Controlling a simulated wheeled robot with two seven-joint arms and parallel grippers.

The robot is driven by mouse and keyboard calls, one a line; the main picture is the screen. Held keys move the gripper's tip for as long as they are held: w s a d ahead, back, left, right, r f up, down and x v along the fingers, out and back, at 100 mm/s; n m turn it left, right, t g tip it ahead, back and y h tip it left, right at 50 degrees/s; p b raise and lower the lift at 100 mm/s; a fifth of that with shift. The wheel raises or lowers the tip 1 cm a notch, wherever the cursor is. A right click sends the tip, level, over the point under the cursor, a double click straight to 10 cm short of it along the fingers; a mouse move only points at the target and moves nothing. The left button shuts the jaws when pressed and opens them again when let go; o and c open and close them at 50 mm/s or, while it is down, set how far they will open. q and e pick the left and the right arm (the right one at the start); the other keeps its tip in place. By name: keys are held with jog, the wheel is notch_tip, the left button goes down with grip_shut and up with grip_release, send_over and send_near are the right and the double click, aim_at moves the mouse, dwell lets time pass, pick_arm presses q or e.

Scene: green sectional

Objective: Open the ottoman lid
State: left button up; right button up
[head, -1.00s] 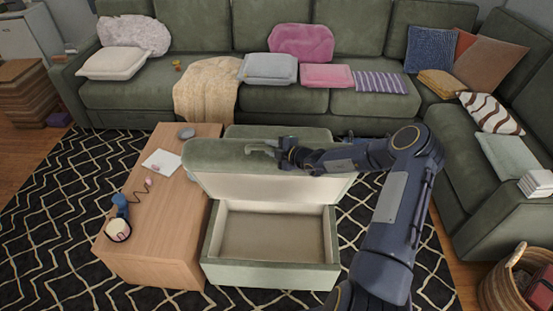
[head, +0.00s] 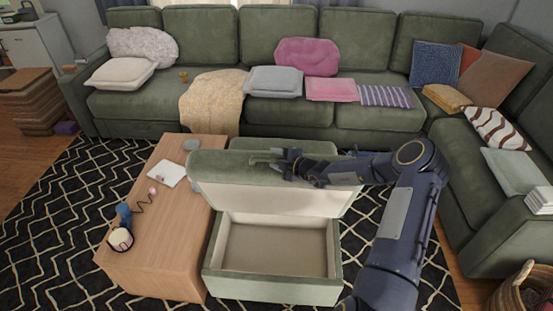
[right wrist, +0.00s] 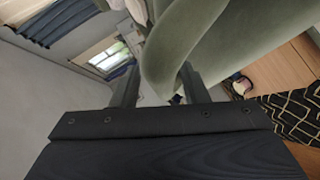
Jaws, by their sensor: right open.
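The green ottoman (head: 270,288) stands on the rug with its pale, empty inside showing. Its lid (head: 225,172) is raised and tilted up at the back, with its pale underside facing the front. My right gripper (head: 268,157) is at the upper edge of the lid. In the right wrist view the gripper (right wrist: 160,85) is open, its two fingers on either side of the lid's rounded green edge (right wrist: 185,45). I cannot tell whether the fingers touch it. My left gripper is not in view.
The green sectional (head: 290,115) lies behind and to the right. A wicker basket (head: 515,292) is at the lower right.

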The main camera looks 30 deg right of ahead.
jog(key=b+v, duration=0.1)
jog(key=v, duration=0.6)
jog(key=shift+s, duration=0.3)
jog(key=shift+d+r, duration=0.15)
jog(key=s+a+r+n+g+y, duration=0.2)
jog(key=s+a+r+n+y, duration=0.1)
jog(key=a+r+n, duration=0.8)
jog(key=s+a+r+n+g, duration=0.1)
jog(key=s+a+r+n, duration=0.1)
jog(key=s+n, duration=0.3)
jog(key=s+a+r+n+g+y, duration=0.1)
jog(key=s+a+r+n, duration=0.15)
jog(key=n, duration=0.55)
jog(key=s+a+r+n+g, duration=0.1)
jog(key=s+a+n, duration=0.1)
jog(key=s+n, duration=0.3)
jog(key=s+n+g+h, duration=0.2)
jog(key=s+n+h, duration=0.2)
jog(key=s+n, duration=1.5)
jog(key=d+n, duration=0.1)
jog(key=n, duration=0.4)
jog(key=shift+s+f+g, duration=0.3)
jog(key=shift+s+g, duration=0.1)
